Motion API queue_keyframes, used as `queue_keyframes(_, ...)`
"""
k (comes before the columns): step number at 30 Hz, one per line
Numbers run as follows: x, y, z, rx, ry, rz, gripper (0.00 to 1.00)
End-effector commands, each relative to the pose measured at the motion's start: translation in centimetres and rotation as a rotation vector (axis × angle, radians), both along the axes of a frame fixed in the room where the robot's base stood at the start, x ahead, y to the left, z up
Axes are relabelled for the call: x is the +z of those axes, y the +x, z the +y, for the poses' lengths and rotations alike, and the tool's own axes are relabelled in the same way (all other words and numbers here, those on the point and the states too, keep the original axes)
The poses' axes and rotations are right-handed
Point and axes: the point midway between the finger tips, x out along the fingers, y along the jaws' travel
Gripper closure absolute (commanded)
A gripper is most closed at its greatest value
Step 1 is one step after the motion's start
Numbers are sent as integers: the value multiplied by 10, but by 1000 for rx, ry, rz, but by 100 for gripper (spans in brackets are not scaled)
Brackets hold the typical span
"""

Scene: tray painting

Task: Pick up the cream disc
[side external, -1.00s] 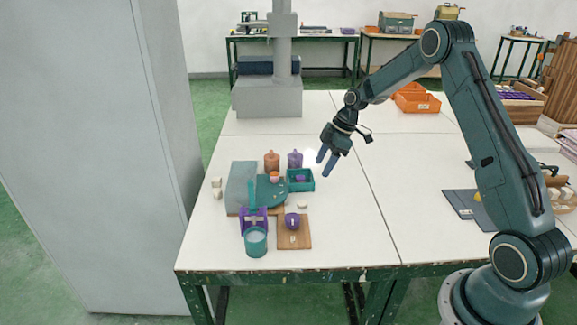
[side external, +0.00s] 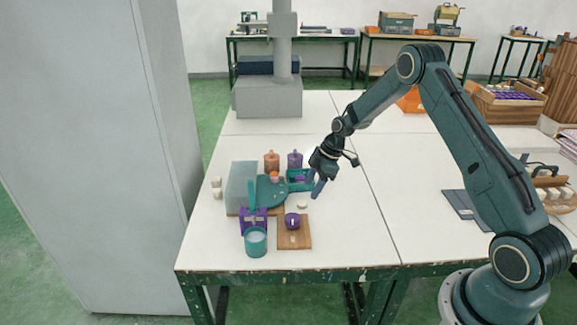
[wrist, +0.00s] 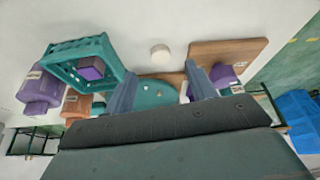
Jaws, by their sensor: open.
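A small cream disc (side external: 302,205) lies flat on the white table, between the teal basket and the wooden board. It also shows in the wrist view (wrist: 160,54), just beyond the gap between my fingertips. My gripper (side external: 314,188) is open and empty, pointing down to the right of the basket, and appears above the table near the disc. In the wrist view, its two fingers (wrist: 162,82) are spread on either side of a teal surface behind them.
The teal basket (wrist: 108,45) holds a purple cube. A wooden board (side external: 291,241) carries a purple object. A teal cup (side external: 256,242) stands in front, and more cream pieces (side external: 217,187) lie at left. The table's right part near my gripper is clear.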

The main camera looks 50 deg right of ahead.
Motion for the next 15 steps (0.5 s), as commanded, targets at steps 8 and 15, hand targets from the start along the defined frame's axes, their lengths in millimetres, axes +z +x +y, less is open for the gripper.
queue_keyframes(8, -5, 1, 2, 0, 0, 0, 44)
queue_keyframes(15, -18, 5, 8, 1, 1, 1, 44)
